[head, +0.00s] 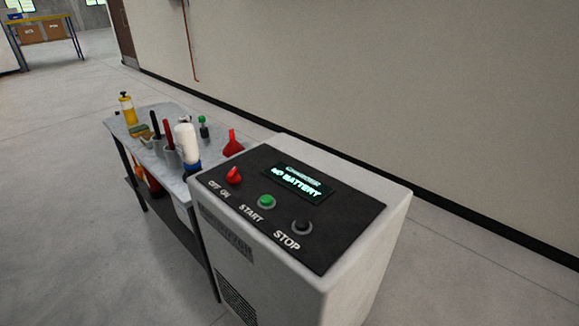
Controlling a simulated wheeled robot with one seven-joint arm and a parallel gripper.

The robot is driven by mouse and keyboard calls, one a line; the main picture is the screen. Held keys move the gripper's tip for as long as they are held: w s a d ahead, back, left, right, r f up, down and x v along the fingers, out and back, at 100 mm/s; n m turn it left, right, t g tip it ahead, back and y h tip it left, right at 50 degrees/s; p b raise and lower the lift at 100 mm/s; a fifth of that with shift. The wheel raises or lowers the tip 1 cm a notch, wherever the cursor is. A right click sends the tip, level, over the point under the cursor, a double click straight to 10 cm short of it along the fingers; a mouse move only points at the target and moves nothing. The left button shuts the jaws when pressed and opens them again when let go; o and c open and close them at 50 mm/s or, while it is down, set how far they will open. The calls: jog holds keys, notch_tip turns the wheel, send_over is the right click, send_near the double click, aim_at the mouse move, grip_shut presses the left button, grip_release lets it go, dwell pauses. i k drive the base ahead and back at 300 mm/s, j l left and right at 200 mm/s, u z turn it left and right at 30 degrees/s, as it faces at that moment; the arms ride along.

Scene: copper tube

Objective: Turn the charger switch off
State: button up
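The charger (345,262) is a pale grey box with a black top panel, at the lower centre of the head view. Its red rotary switch (233,175) sits at the panel's left, above the labels OFF and ON. The knob looks tilted to one side, but I cannot tell for sure which label it points at. A lit display (297,182) reads "NO BATTERY" in green letters. A green START button (267,201) and a black STOP button (301,227) are to the right of the switch. My gripper is not in view.
A grey work table (128,123) stands against the charger's left side, holding a yellow bottle (127,109), a white bottle (186,142), a red funnel (233,144) and tool cups. The wall (400,90) runs behind. The floor at left (60,200) is clear.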

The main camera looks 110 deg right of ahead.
aim_at(233, 177)
jog(key=l+z, duration=0.15)
jog(key=z, duration=2)
jog(key=j, duration=0.1)
